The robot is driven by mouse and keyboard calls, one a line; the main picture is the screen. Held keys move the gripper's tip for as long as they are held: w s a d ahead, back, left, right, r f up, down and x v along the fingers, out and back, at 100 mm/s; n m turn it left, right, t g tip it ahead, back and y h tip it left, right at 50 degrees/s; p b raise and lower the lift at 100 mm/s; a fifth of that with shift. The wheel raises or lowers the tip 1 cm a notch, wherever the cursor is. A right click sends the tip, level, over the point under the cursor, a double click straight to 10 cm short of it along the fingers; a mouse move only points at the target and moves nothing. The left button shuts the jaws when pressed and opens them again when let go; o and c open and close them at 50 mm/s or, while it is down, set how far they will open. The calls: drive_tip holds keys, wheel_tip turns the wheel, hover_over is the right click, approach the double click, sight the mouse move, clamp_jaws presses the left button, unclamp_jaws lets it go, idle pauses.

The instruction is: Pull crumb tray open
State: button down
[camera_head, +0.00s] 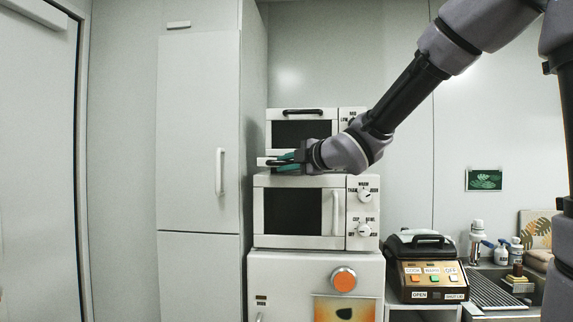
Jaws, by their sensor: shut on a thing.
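The white toaster oven (303,114) stands on top of a larger white microwave-like oven (262,212). At its base, a pale ledge that looks like the crumb tray front (262,161) shows just left of my fingertips. My gripper (281,163), with dark fingers and teal parts, reaches in from the right across the base of the toaster oven. It is shut on the crumb tray at its front. The fingers and wrist hide most of the tray, so how far it stands out cannot be told.
A tall white cabinet (198,135) stands close on the left. Below the ovens is a white unit with an orange knob (343,279). A dark grill-like appliance (430,265) and a sink area with bottles (477,240) lie at the right.

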idle(0.3)
drive_tip(key=c, duration=0.8)
unclamp_jaws()
drive_tip(key=v, duration=1.1)
